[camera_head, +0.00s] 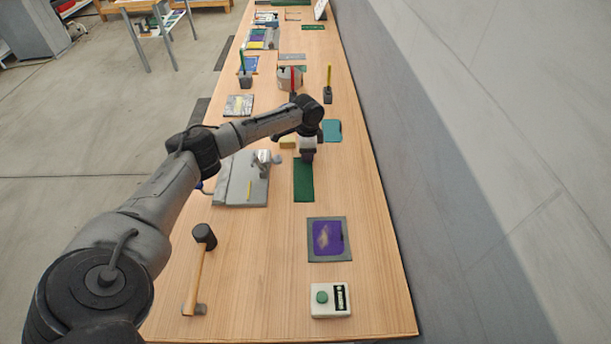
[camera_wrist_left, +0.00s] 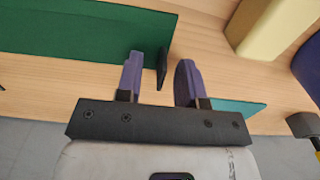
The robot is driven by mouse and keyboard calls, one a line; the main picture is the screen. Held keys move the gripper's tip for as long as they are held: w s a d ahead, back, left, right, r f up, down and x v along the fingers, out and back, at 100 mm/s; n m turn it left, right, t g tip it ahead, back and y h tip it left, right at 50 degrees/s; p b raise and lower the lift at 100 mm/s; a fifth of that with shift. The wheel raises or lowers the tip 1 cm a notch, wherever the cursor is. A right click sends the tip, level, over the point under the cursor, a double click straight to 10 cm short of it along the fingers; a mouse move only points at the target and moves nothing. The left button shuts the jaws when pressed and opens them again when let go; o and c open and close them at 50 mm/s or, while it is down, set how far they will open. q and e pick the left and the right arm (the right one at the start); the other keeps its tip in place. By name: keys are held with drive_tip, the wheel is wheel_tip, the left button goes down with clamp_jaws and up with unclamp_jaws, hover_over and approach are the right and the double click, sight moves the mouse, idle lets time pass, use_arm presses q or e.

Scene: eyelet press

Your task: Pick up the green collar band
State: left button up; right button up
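The green collar band (camera_head: 303,186) lies flat on the wooden bench as a long dark green strip. In the left wrist view the band (camera_wrist_left: 80,42) reaches in from the left and ends near a small black upright piece (camera_wrist_left: 164,65). My left gripper (camera_head: 308,157) is over the band's far end. In the wrist view its two purple fingers (camera_wrist_left: 160,82) are apart, with the black piece showing in line with the gap; I cannot tell whether they touch it. My right gripper is in neither view.
A yellow block (camera_head: 287,143) lies just left of the gripper, and a teal sheet (camera_head: 333,131) to its right. A grey board (camera_head: 240,185), a mallet (camera_head: 198,268), a purple-faced panel (camera_head: 328,240) and a button box (camera_head: 331,301) are nearby. A grey wall runs along the right.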

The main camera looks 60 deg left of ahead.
use_arm(q)
drive_tip(key=shift+c, duration=0.2)
clamp_jaws()
